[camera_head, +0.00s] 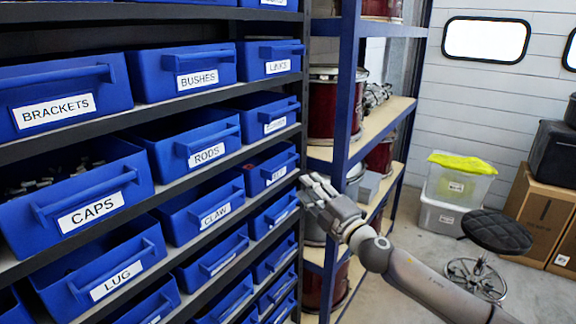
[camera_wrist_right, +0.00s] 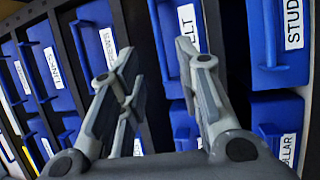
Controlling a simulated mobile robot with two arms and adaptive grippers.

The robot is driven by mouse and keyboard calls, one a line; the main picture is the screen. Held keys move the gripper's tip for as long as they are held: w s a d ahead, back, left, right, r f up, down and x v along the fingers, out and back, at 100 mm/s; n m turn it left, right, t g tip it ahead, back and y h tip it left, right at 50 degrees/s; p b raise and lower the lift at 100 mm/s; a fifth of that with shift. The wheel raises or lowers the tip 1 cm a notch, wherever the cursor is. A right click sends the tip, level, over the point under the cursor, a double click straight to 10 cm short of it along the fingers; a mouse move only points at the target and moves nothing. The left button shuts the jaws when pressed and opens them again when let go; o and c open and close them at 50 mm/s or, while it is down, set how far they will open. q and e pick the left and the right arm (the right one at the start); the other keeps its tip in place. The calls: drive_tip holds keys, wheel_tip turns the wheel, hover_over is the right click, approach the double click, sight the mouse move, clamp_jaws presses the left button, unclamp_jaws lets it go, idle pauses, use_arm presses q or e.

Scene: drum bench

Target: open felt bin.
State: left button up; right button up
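The felt bin is a blue bin with a white label. In the right wrist view, the bin (camera_wrist_right: 169,22) shows between and behind my fingers, its label partly covered so that only the last letters "ELT" read. In the head view it seems to be the small blue bin (camera_head: 266,165) in the right column, just left of my right gripper; its label is too small to read surely. It sits about in line with its neighbours. My right gripper (camera_head: 308,186) is open and empty in front of the bins; its fingers (camera_wrist_right: 150,60) are apart. My left gripper is out of view.
Blue bins labelled CAPS (camera_head: 75,195), RODS (camera_head: 187,145), CLAW (camera_head: 203,208) and LUG (camera_head: 104,270) fill the dark rack. A STUD bin (camera_wrist_right: 262,65) is beside the felt bin in the wrist view. A blue-posted shelf (camera_head: 347,85) with red drums stands right of the rack. A stool (camera_head: 497,232) is farther right.

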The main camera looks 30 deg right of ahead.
use_arm(q)
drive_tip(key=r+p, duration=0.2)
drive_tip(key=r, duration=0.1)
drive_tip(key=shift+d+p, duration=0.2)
drive_tip(key=shift+p, duration=0.2)
use_arm(e)
drive_tip(key=w+r, duration=0.2)
drive_tip(key=w, duration=0.8)
drive_tip(key=shift+w, duration=0.35)
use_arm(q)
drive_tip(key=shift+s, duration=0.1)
use_arm(e)
drive_tip(key=shift+d, duration=0.1)
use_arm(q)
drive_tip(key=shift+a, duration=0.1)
use_arm(e)
clamp_jaws()
